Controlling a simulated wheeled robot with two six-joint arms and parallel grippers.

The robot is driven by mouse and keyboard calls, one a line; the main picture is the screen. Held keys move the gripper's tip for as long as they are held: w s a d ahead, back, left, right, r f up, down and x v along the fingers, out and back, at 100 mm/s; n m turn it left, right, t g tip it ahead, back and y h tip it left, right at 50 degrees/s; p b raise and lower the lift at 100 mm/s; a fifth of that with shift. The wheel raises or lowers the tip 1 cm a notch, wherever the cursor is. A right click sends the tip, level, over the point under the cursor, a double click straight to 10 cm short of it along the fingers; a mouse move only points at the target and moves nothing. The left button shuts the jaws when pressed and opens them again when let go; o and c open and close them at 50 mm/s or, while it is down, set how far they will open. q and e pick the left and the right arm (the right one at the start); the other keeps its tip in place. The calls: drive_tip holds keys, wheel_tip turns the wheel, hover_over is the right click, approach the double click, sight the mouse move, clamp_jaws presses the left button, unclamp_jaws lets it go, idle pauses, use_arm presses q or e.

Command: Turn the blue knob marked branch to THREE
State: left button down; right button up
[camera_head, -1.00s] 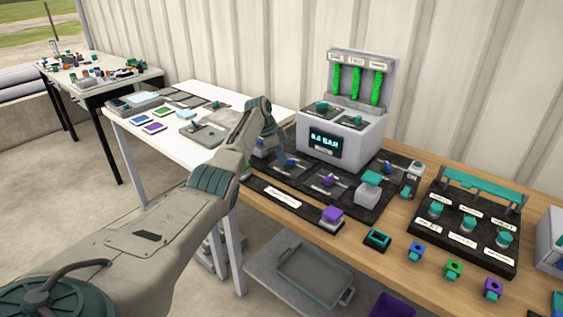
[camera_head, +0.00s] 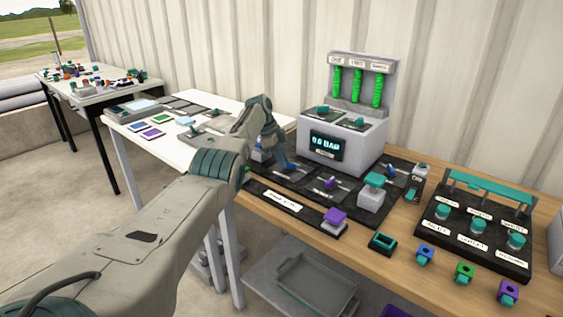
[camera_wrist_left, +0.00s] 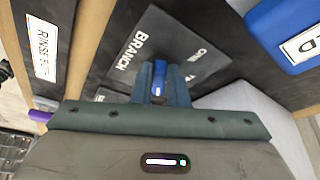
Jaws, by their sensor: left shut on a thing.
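The blue knob (camera_wrist_left: 158,76) sits on a dark grey plate (camera_wrist_left: 180,40) marked BRANCH in the left wrist view. The word ONE shows on the plate right of the knob. Another label is partly covered by my gripper, and THREE is not readable. My left gripper (camera_wrist_left: 158,82) is shut on the knob, a finger on each side. In the head view my left gripper (camera_head: 282,164) reaches down to the left part of the black panel (camera_head: 262,185). The knob is mostly hidden by the fingers there. My right gripper is not in view.
A grey box with a BAR display (camera_head: 327,144) and green columns stands just behind the panel. A purple-topped block (camera_head: 335,218) and a teal-topped block (camera_head: 372,190) stand to the right. A blue labelled block (camera_wrist_left: 285,30) is close by in the wrist view.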

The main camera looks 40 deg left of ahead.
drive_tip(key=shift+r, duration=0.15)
use_arm(q)
drive_tip(key=c, duration=1.4)
unclamp_jaws()
drive_tip(key=shift+c, duration=0.2)
drive_tip(key=shift+r, duration=0.15)
